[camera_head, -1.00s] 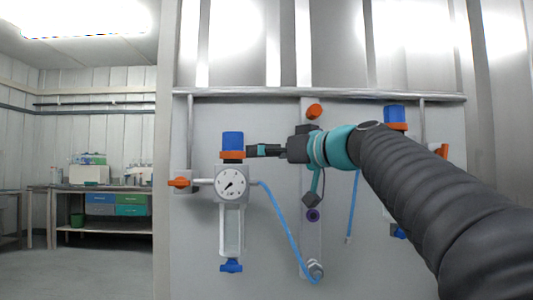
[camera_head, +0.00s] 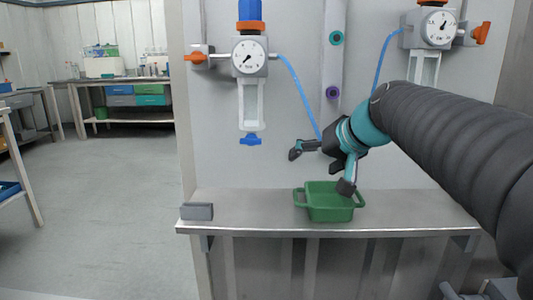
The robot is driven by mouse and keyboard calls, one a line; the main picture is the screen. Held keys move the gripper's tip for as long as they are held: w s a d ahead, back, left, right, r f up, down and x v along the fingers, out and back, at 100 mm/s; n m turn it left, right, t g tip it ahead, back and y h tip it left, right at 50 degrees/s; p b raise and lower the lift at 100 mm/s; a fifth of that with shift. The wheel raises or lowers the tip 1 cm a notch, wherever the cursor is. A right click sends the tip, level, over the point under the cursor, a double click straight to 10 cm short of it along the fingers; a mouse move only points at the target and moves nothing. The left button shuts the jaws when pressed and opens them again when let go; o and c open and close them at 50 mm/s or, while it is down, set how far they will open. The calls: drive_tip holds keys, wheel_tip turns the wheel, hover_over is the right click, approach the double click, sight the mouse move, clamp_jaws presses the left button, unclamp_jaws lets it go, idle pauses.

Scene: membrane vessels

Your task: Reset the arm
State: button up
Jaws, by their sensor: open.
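My gripper (camera_head: 320,170) is open, with its two fingers spread wide apart and nothing seen between them. It hangs in front of the grey panel, pointing down and to the left. One finger is at the left, and the lower one is close above or in front of a green basket (camera_head: 329,214). I cannot tell whether that finger touches the basket. My dark ribbed arm comes in from the right side, with teal joints near the wrist.
The basket stands on a grey shelf (camera_head: 250,215) beside a small grey block (camera_head: 197,211). On the panel are a left gauge (camera_head: 249,57) with a blue handle (camera_head: 250,140) below, a right gauge (camera_head: 438,27) and blue hoses (camera_head: 299,90). The floor at left is clear.

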drive_tip(key=s+d+f+g+h, duration=0.1)
drive_tip(key=s+d+f+h, duration=0.1)
drive_tip(key=s+f, duration=0.8)
drive_tip(key=s+d+f+g+h, duration=0.2)
drive_tip(key=s+d+f+h, duration=0.1)
drive_tip(key=s+f, duration=0.8)
drive_tip(key=s, duration=0.3)
drive_tip(key=shift+s+d, duration=0.35)
drive_tip(key=shift+s, duration=0.05)
drive_tip(key=shift+f, duration=0.1)
